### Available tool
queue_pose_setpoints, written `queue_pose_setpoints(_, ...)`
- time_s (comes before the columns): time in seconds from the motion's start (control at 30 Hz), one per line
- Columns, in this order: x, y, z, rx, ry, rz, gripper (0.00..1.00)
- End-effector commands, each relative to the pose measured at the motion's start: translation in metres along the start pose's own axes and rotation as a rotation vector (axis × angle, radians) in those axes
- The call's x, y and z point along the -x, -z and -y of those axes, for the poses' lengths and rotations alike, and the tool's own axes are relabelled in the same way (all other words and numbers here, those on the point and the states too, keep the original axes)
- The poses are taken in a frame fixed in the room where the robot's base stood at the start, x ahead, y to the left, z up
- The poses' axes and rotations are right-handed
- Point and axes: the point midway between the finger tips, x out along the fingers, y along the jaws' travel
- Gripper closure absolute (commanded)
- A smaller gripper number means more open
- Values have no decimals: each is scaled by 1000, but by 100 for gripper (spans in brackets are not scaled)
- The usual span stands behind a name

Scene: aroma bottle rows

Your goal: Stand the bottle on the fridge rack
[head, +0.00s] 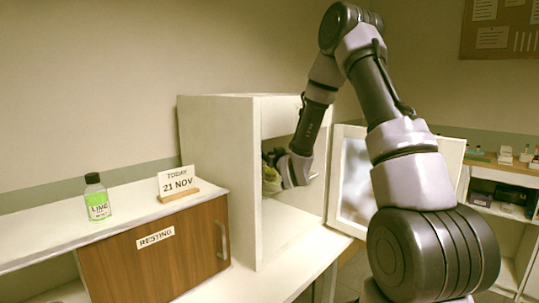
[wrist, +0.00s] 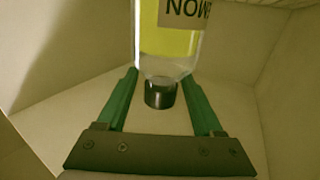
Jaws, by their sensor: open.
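The bottle (wrist: 168,45) has yellow contents, a dark cap and a label that reads upside down as part of "LEMON". The wrist picture is inverted, so the bottle is upright, cap up. Its base is out of frame, so I cannot tell if it rests on anything. My gripper (wrist: 157,80) has its green fingers open, one on each side of the bottle near the cap. In the head view my gripper (head: 275,160) is inside the white fridge (head: 222,150), with the bottle (head: 271,180) partly hidden. Some rack slats (wrist: 270,3) show in the wrist view.
The fridge door (head: 343,150) stands open on the right, close to my arm. A green lime bottle (head: 97,200) and a date sign (head: 177,183) stand on the left shelf, above a cabinet marked RESTING (head: 190,248). A stocked shelf unit (head: 505,172) is at far right.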

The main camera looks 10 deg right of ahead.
Motion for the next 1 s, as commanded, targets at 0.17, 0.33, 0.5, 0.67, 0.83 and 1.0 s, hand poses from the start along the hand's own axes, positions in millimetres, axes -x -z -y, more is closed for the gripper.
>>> queue_pose_setpoints(0.17, 37, 0, 0, 1, 0, 2, 32)
queue_pose_setpoints(0.33, 74, 0, 0, 1, 1, 2, 32)
queue_pose_setpoints(0.5, 99, 0, 0, 0, 1, 1, 32)
queue_pose_setpoints(0.67, 109, 0, 0, 0, 0, 1, 32)
queue_pose_setpoints(0.83, 111, 0, 0, 0, 0, 0, 32)
queue_pose_setpoints(1.0, 111, 0, 0, 0, 0, 0, 32)
